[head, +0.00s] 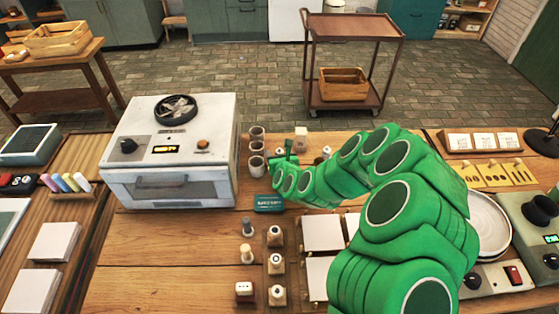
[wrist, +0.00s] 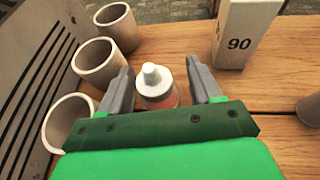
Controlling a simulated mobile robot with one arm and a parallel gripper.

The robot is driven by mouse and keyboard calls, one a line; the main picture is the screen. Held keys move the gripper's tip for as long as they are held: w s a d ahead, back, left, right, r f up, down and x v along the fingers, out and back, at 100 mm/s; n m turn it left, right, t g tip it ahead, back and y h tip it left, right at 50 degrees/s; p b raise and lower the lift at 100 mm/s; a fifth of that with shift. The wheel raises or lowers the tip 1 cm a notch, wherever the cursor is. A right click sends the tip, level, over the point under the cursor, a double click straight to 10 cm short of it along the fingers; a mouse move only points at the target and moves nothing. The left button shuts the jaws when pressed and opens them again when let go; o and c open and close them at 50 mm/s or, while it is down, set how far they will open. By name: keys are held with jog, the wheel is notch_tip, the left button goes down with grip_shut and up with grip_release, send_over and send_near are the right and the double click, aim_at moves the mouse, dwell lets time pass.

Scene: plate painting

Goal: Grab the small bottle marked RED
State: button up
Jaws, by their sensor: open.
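A small bottle (wrist: 158,97) with a white cap and a reddish body stands upright in the wrist view. No marking on it can be read from here. My gripper (wrist: 160,82) is open, with one finger on each side of the bottle and a visible gap to each. In the head view my gripper (head: 284,158) is at the back of the table, right of the white oven, and I cannot make out the bottle there.
Several clay cups (wrist: 97,62) stand close left of my gripper, beside the white oven (head: 170,150). A white block marked 90 (wrist: 243,32) stands behind to the right. Stamps (head: 276,265) and square tiles (head: 322,232) lie nearer the front.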

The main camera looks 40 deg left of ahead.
jog(key=c, duration=1)
jog(key=shift+c, duration=0.2)
